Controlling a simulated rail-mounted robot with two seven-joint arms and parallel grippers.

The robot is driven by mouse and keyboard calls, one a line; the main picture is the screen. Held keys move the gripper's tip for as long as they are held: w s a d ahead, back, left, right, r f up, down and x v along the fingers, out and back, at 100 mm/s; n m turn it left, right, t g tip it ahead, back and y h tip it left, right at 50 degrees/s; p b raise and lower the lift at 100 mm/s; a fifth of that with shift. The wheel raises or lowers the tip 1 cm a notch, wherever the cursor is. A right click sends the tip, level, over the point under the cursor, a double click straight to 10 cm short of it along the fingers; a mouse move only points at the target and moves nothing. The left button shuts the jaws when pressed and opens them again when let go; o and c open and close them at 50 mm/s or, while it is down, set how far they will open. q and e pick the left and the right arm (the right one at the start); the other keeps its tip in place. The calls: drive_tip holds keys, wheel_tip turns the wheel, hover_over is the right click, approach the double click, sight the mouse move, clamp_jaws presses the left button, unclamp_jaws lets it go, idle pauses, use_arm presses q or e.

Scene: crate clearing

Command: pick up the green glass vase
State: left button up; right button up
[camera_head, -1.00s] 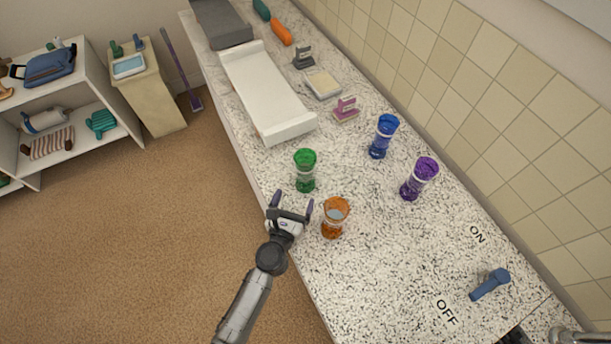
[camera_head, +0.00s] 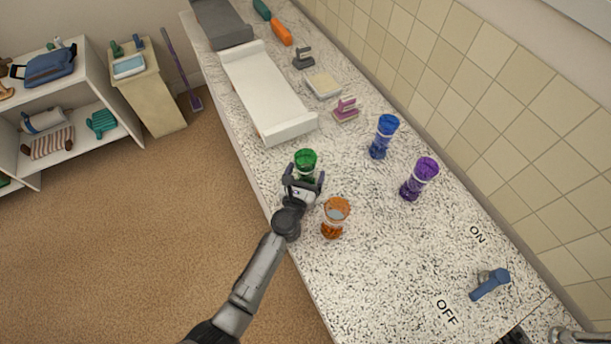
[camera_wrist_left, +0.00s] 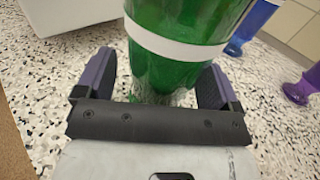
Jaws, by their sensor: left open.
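The green glass vase (camera_head: 305,160) stands upright on the speckled counter near its left edge, with a white band around its middle. In the left wrist view the vase (camera_wrist_left: 178,70) fills the upper middle, its top cut off by the frame. My left gripper (camera_head: 304,178) is at the vase's near side and hides its lower part in the head view. In the left wrist view the gripper (camera_wrist_left: 160,82) is open, one purple finger on each side of the vase, with gaps between fingers and glass. My right gripper is not in view.
An orange vase (camera_head: 335,218) stands close to the right of my left gripper. A blue vase (camera_head: 383,137) and a purple vase (camera_head: 419,179) stand farther right. A white tray (camera_head: 290,132) lies behind the green vase. The counter's front right is mostly clear.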

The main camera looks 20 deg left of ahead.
sight(306, 154)
use_arm(q)
drive_tip(key=shift+c, duration=0.5)
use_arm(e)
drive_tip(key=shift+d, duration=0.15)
use_arm(q)
drive_tip(key=c, duration=1.1)
wheel_tip(306, 154, up, 9)
drive_tip(key=p, duration=0.8)
drive_tip(key=shift+r+p, duration=0.5)
drive_tip(key=shift+p, duration=0.15)
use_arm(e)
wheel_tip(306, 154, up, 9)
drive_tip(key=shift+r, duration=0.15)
